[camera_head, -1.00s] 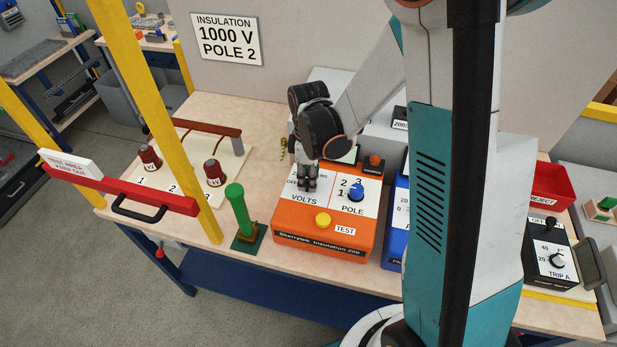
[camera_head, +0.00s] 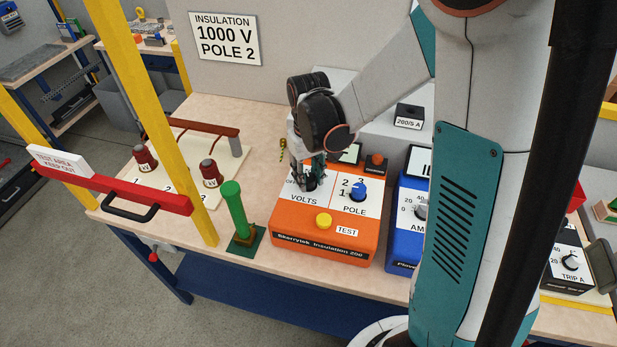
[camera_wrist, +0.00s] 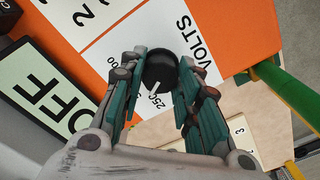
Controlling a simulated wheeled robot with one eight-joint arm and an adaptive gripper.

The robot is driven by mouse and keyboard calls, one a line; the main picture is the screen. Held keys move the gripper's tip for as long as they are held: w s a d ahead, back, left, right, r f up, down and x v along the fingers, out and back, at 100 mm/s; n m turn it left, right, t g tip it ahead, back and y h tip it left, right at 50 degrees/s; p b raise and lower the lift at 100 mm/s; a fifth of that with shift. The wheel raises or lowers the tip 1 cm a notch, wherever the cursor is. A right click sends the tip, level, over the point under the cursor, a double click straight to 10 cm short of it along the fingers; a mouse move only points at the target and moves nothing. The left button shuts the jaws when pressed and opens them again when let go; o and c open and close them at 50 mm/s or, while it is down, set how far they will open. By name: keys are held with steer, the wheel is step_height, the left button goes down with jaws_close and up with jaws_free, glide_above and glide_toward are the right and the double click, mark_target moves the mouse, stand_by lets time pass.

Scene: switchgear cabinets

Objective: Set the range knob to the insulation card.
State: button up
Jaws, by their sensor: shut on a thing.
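The insulation card (camera_head: 226,39) on the back wall reads "INSULATION 1000 V POLE 2". The orange insulation tester (camera_head: 290,222) stands on the bench with VOLTS and POLE dials. My gripper (camera_head: 309,182) points down at the VOLTS dial. In the wrist view, its fingers (camera_wrist: 162,62) are shut on the black range knob (camera_wrist: 158,72), one on each side. The knob's white pointer is toward the "250" mark. Another number ending in "00" is partly hidden by a finger. The blue POLE knob (camera_head: 358,191) is clear of my gripper, with its numbers beside it.
A yellow TEST button (camera_head: 323,220) is on the tester's front. A green post (camera_head: 235,210) stands to its left and a blue meter (camera_head: 402,240) to its right. A red barrier (camera_head: 115,186) and yellow posts edge the test area at left.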

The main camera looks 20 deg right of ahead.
mark_target(309, 177)
steer(key=m+b, duration=0.1)
steer(key=m, duration=0.5)
steer(key=m+b, duration=0.1)
steer(key=m, duration=0.4)
steer(key=shift+m, duration=0.4)
stand_by(0.3)
steer(key=o, duration=1.1)
step_height(309, 177, up, 12)
